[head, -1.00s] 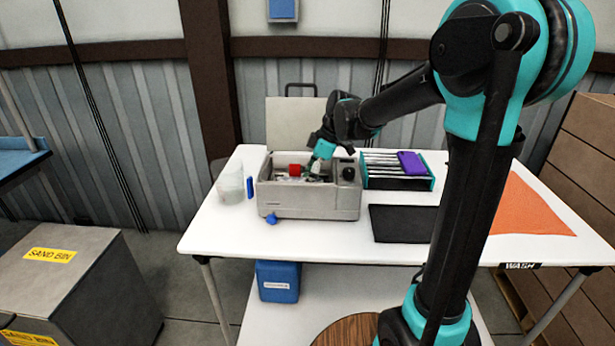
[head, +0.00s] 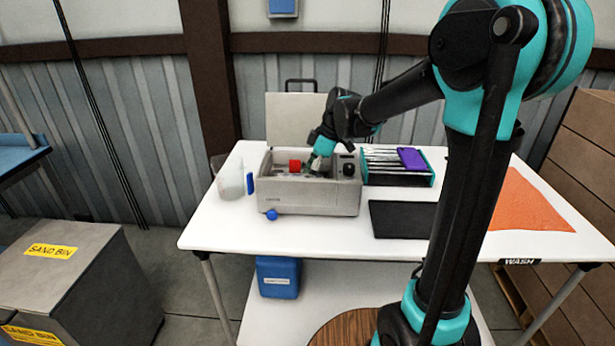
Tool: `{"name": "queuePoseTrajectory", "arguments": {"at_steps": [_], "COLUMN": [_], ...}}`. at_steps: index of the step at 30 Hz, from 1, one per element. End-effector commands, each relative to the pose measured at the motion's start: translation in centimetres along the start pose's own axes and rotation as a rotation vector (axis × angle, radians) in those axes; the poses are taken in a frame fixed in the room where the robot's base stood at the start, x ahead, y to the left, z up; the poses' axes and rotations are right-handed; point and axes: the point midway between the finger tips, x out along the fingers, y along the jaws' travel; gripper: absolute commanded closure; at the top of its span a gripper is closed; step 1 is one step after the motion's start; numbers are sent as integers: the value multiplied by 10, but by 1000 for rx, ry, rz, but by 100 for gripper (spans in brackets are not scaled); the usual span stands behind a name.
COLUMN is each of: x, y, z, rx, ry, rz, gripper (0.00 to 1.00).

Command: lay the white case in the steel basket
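A grey open-topped bath (head: 308,202) stands on the white table, its lid raised behind it. A steel basket is not clearly distinguishable; the bath's inside is small and partly covered by my gripper. A red item (head: 295,166) and small pale and dark items show inside. My gripper (head: 314,168) points down into the bath, just right of the red item. Its fingertips are too small and dark to show whether they are open or hold something. I cannot pick out the white case with certainty.
A teal-ended rack (head: 398,178) with a purple item (head: 411,159) stands right of the bath. A black mat (head: 402,219) and an orange cloth (head: 526,205) lie further right. A clear beaker (head: 231,183) stands left. The table's front left is clear.

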Motion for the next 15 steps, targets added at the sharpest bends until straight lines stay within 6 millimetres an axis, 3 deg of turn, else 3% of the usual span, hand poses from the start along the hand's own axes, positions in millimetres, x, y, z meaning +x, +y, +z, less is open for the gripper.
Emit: {"name": "queuePoseTrajectory", "arguments": {"at_steps": [11, 12, 15], "x": [0, 0, 0], "y": [0, 0, 0], "z": [0, 0, 0], "rx": [0, 0, 0], "ry": [0, 0, 0], "rz": [0, 0, 0], "gripper": [61, 32, 19]}}
